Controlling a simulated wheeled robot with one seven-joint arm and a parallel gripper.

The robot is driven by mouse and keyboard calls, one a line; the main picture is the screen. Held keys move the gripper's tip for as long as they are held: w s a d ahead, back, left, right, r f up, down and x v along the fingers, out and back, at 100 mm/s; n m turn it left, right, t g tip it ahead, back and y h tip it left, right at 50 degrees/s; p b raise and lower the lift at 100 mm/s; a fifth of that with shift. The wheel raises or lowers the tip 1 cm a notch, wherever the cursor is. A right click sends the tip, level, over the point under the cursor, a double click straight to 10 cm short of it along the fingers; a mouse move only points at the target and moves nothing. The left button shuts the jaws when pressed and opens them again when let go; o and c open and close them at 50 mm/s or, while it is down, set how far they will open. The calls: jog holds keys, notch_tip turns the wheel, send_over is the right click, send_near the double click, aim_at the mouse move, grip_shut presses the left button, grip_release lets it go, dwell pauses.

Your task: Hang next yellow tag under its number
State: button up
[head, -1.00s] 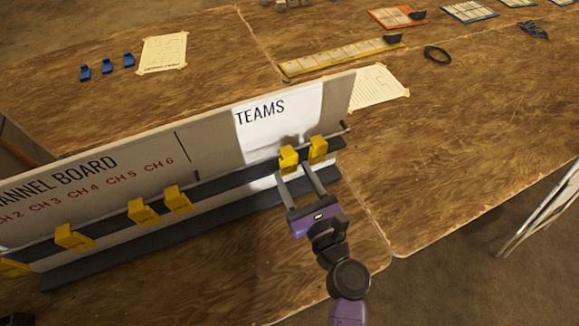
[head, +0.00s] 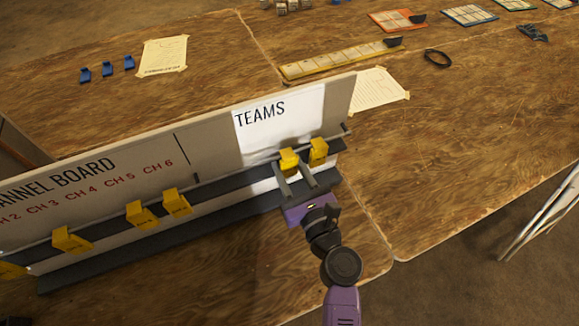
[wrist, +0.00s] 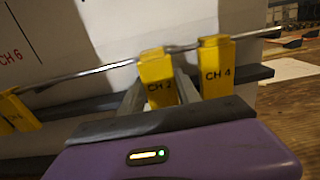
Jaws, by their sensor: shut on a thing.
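The channel board (head: 205,150) stands on the table, with red channel numbers at left and a white TEAMS panel (head: 300,110) at right. Two yellow tags hang on the rod under TEAMS. My gripper (head: 290,166) is shut on the left one, which appears to read CH 2 (wrist: 157,78); it is still at the rod. The CH 4 tag (wrist: 216,68) hangs just right of my fingers and also shows in the head view (head: 318,150). More yellow tags (head: 142,215) hang along the numbered part. My fingers partly hide the held tag.
A dark ledge (head: 240,200) runs along the board's foot. Behind the board lie a yellow strip (head: 340,58), taped papers (head: 163,55), blue clips (head: 107,68) and a black cable loop (head: 437,59). The table right of the board is mostly clear.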

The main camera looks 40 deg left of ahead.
jog(key=shift+r+p, duration=0.8)
jog(key=shift+r, duration=0.1)
jog(key=p+v, duration=0.2)
jog(key=v, duration=0.8)
dwell(0.5)
